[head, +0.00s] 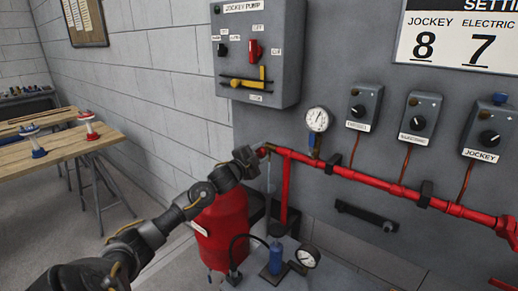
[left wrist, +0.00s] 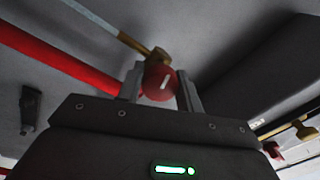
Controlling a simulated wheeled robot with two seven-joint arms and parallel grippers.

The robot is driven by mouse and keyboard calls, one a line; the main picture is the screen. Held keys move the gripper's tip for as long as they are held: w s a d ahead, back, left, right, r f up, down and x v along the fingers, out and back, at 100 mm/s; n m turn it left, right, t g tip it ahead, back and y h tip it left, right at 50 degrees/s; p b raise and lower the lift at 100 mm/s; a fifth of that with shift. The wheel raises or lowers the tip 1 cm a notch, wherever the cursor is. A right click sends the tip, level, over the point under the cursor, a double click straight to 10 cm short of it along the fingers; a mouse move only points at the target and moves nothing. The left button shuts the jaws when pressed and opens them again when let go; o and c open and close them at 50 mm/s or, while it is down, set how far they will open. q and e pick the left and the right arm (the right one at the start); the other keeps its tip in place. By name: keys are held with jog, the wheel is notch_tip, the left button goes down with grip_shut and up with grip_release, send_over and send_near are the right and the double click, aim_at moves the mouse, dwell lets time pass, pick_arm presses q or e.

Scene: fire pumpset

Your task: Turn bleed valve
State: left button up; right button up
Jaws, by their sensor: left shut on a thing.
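The bleed valve's round red knob (left wrist: 158,84) sits between the two fingers of my left gripper (left wrist: 160,92) in the left wrist view, with a brass fitting (left wrist: 157,56) behind it. The fingers are shut on the knob. In the head view my left gripper (head: 258,153) is at the left end of the red horizontal pipe (head: 385,183), where a small bit of red and brass shows beside it. The rest of the knob is hidden there by the gripper. My right gripper is not in view.
A pressure gauge (head: 318,120) stands above the pipe, right of my gripper. The grey jockey pump panel (head: 258,55) hangs above. A red tank (head: 223,228) stands below my left arm. Several pressure switch boxes (head: 418,117) are on the wall. Wooden tables (head: 60,150) stand at left.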

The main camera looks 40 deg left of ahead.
pick_arm(q)
jog(key=n+p, duration=0.4)
jog(key=n, duration=0.2)
jog(key=shift+r+y, duration=0.15)
jog(key=shift+y, duration=0.15)
jog(key=shift+n+p, duration=0.95)
jog(key=shift+n, duration=0.25)
jog(key=shift+f, duration=0.2)
jog(key=o, duration=1)
